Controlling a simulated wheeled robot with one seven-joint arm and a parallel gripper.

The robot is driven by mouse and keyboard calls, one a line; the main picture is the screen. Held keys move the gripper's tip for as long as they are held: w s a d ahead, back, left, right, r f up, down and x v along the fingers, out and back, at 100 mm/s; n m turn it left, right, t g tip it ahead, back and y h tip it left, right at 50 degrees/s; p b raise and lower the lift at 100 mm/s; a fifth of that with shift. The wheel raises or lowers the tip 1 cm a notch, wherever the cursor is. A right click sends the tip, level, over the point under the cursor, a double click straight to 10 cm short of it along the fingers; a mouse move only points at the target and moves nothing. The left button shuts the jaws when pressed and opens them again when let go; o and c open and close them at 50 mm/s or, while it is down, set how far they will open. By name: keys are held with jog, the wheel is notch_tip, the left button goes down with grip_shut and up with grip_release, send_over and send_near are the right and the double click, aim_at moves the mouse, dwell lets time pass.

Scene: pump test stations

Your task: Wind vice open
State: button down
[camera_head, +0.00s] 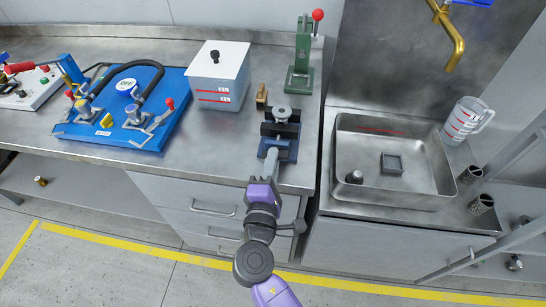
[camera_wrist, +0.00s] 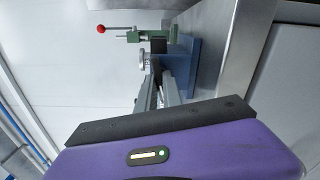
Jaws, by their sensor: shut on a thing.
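The vice (camera_head: 287,148) stands at the front edge of the steel bench, with a blue body and dark jaws. A round grey metal part (camera_head: 282,113) sits at the top of its jaws. My gripper (camera_head: 271,160) reaches the front of the vice from below and is shut at its handle. The fingers hide the handle, so its angle cannot be told. In the wrist view the fingers point at the blue vice body (camera_wrist: 183,62), and the round part (camera_wrist: 144,58) shows beside it.
A green press (camera_head: 301,55) with a red knob stands behind the vice. A white-lidded box (camera_head: 219,70) and a blue pump board (camera_head: 105,135) are to the left. A steel sink tray (camera_head: 385,125) and a measuring jug (camera_head: 464,120) are to the right. Drawers lie below the bench edge.

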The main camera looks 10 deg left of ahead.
jog(key=shift+n, duration=0.4)
jog(key=c, duration=1.5)
grip_release()
jog(key=s, duration=0.8)
jog(key=shift+a+b, duration=0.2)
jog(key=shift+b, duration=0.2)
jog(key=shift+w, duration=0.1)
